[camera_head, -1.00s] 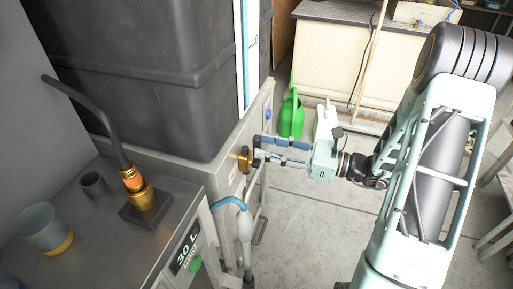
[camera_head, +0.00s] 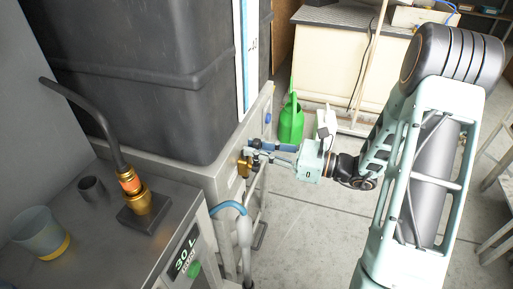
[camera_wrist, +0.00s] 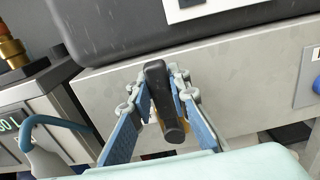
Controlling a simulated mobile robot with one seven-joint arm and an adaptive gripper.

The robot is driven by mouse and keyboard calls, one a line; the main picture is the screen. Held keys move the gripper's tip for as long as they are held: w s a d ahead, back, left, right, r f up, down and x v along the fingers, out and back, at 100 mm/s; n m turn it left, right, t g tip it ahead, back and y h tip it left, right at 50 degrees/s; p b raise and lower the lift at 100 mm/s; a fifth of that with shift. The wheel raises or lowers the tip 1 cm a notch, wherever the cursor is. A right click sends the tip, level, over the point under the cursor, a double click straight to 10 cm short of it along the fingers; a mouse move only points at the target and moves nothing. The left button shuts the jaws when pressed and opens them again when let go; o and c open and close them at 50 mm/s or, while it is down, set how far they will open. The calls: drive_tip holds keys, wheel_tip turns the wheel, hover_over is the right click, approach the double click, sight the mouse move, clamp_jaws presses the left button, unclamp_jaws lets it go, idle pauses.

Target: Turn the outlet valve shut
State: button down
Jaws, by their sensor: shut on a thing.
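The outlet valve is a brass fitting (camera_head: 243,167) on the front of the pale metal frame below the dark tank. Its black lever handle (camera_wrist: 164,105) shows in the wrist view, with a little brass visible beside and behind it. My gripper (camera_head: 257,150) is at the valve, its blue-grey fingers reaching in from the right. In the wrist view the fingers (camera_wrist: 165,88) stand on both sides of the black handle and are shut on it. The head view hides most of the handle behind the fingers.
A metal cabinet (camera_head: 105,235) with a "30 L" display, a brass-collared spout (camera_head: 138,196) and a cup (camera_head: 42,232) stands at left. A blue hose (camera_head: 228,206) hangs below the valve. A green watering can (camera_head: 291,120) stands behind.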

drive_tip(key=shift+r+p, duration=0.1)
drive_tip(key=shift+p, duration=0.25)
drive_tip(key=shift+w+d+r+m+p, duration=0.1)
drive_tip(key=shift+w+d+m+p, duration=0.15)
drive_tip(key=shift+m+p, duration=0.5)
drive_tip(key=m+p, duration=0.1)
drive_tip(key=p, duration=0.1)
drive_tip(key=w+m+p, duration=0.1)
drive_tip(key=p, duration=0.1)
drive_tip(key=shift+w+d, duration=0.2)
drive_tip(key=shift+w, duration=0.05)
drive_tip(key=shift+w+d+f+m+p, duration=0.15)
drive_tip(key=shift+w+m+p, duration=0.1)
drive_tip(key=shift+m+p, duration=0.25)
drive_tip(key=shift+w+d+f+m+p, duration=0.15)
drive_tip(key=shift+w+m+p, duration=0.1)
drive_tip(key=shift+m+p, duration=0.25)
drive_tip(key=shift+w+d+f+m+p, duration=0.2)
drive_tip(key=shift+w+f+m+p, duration=0.45)
drive_tip(key=shift+m+p, duration=0.55)
wheel_tip(320, 180, down, 6)
drive_tip(key=w+m+p, duration=0.2)
drive_tip(key=m, duration=0.8)
drive_tip(key=shift+w+d, duration=0.15)
drive_tip(key=shift+d, duration=0.3)
